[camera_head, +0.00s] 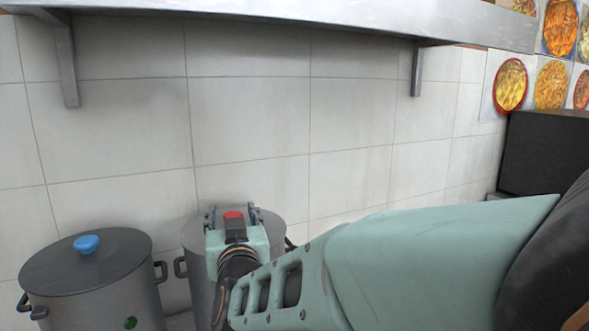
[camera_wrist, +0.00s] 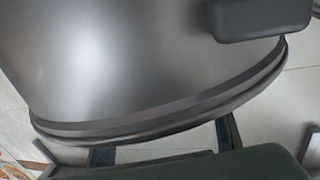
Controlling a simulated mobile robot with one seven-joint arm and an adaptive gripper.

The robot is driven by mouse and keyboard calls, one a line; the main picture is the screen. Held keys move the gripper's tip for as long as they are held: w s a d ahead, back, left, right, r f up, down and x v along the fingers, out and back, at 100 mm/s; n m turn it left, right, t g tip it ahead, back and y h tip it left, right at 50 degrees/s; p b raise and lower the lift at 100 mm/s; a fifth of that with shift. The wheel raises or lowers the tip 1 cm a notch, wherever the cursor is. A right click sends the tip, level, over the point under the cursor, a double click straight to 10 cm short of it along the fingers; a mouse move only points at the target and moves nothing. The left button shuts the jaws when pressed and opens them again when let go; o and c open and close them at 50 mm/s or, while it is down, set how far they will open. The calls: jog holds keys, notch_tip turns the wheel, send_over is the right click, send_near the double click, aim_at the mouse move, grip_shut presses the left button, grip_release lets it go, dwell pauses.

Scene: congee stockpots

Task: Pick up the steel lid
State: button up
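A steel lid (camera_head: 272,216) tops the right-hand stockpot, mostly hidden behind my gripper (camera_head: 233,212) in the head view. In the wrist view a large smooth grey metal surface (camera_wrist: 120,60) with a curved rim fills the upper part, probably this lid. A dark rounded block (camera_wrist: 262,18) is at its top right; I cannot tell if it is a knob or a side handle. My gripper's two dark fingers (camera_wrist: 164,145) show apart at the bottom, near the rim. Nothing is seen between them. Contact with the lid cannot be told.
A second stockpot (camera_head: 95,305) stands at the left, its dark lid (camera_head: 60,270) carrying a blue knob (camera_head: 87,243). A tiled wall (camera_head: 250,120) is close behind. A metal shelf (camera_head: 280,22) overhangs above. A black box (camera_head: 545,155) stands at the right.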

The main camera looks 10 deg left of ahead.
jog(key=shift+f, duration=0.2)
jog(key=c, duration=1.2)
jog(key=shift+r, duration=0.1)
grip_shut()
jog(key=shift+w+r, duration=0.1)
